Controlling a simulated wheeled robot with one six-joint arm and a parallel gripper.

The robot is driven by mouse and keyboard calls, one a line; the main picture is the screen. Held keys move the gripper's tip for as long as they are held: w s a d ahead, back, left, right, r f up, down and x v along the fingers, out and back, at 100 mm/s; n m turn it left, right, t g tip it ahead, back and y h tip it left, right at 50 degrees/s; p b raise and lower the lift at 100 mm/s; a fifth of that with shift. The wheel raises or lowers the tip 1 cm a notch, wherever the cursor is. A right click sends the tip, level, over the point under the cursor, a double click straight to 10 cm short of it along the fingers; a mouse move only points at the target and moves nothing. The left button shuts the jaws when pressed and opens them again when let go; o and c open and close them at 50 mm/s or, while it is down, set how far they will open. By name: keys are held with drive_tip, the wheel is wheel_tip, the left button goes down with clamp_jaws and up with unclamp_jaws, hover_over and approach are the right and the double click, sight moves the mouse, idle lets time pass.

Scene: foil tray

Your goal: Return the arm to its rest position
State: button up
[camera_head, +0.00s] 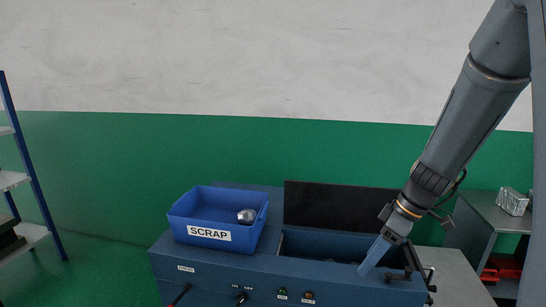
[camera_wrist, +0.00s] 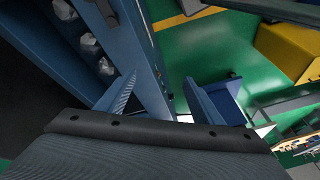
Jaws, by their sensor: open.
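My gripper (camera_head: 396,274) is at the lower right of the head view, at the end of my arm, which comes down from the upper right. Its fingers are spread apart over the right end of the blue machine (camera_head: 225,272). In the wrist view my gripper (camera_wrist: 168,97) shows two blue fingers with a gap between them and nothing held. A blue SCRAP bin (camera_head: 185,238) stands on the machine's left part, with a silver crumpled piece (camera_head: 247,216) in it. How close the fingertips are to the machine is hard to tell.
A black raised panel (camera_head: 335,205) stands behind the machine's recess. Several silver pieces (camera_wrist: 87,42) lie in a blue channel in the wrist view. A silver foil block (camera_head: 512,201) sits on a grey cabinet (camera_head: 482,215) at right. A shelf rack (camera_head: 30,160) stands at far left.

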drive_tip(key=s+a+f+m+h+b, duration=0.4)
drive_tip(key=s+a+f+m+b, duration=0.1)
drive_tip(key=s+f+m+b, duration=0.3)
drive_tip(key=s+m+b, duration=0.1)
drive_tip(key=s+m, duration=0.1)
drive_tip(key=shift+s+a+f+m, duration=0.15)
drive_tip(key=shift+f+m, duration=0.15)
drive_tip(key=shift+f, duration=0.05)
